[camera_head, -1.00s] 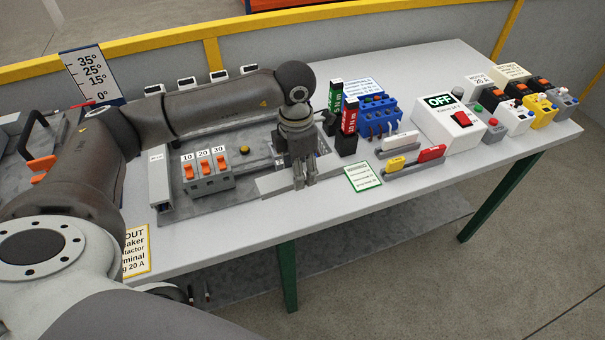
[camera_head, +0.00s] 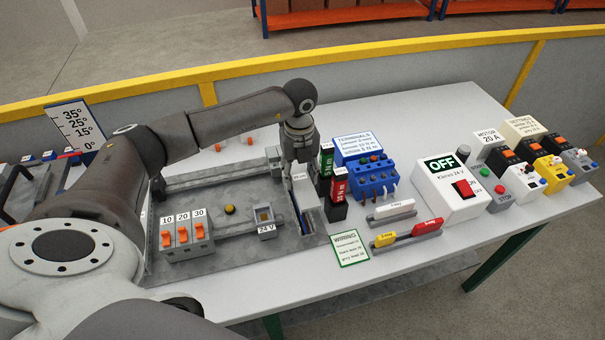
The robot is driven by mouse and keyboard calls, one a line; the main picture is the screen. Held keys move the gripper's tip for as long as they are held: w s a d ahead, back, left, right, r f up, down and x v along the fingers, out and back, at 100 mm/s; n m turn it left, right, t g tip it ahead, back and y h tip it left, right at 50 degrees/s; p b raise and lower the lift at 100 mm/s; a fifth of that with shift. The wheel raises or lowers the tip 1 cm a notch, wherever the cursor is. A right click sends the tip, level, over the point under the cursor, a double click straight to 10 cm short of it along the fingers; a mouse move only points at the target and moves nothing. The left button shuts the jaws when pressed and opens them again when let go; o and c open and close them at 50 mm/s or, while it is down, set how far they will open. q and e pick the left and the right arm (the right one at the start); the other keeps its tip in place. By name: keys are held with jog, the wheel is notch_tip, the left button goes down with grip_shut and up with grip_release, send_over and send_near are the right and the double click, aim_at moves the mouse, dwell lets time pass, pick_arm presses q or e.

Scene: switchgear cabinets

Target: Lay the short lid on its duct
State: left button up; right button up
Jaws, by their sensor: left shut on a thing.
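My left gripper (camera_head: 300,158) reaches in from the left and points down at the right end of the grey panel. It is shut on the short lid (camera_head: 308,188), a narrow light grey strip, near the strip's back end. The lid runs front to back, over or against the short duct (camera_head: 309,216) at the panel's right edge. A dark bluish gap shows along the left side there. I cannot tell whether the lid is seated or just above the duct; the fingertips are partly hidden. My right gripper is not in view.
The grey panel (camera_head: 245,248) carries breakers (camera_head: 186,236) marked 10, 20, 30 and a 24 V socket (camera_head: 265,226). Green and red blocks (camera_head: 338,190) stand close right of the lid, with blue terminals (camera_head: 374,180) beyond. The table's front strip is mostly clear.

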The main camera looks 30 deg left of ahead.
pick_arm(q)
jog(key=shift+s, duration=0.3)
jog(key=shift+s+f+b, duration=0.25)
jog(key=shift+s+b, duration=0.15)
jog(key=shift+s, duration=0.2)
jog(key=shift+w+f+b, duration=0.15)
jog(key=shift+f+b, duration=0.25)
jog(key=shift+f, duration=0.3)
notch_tip(320, 180, down, 3)
jog(key=shift+w+r+b, duration=0.1)
jog(key=shift+b, duration=0.8)
jog(key=shift+f, duration=0.3)
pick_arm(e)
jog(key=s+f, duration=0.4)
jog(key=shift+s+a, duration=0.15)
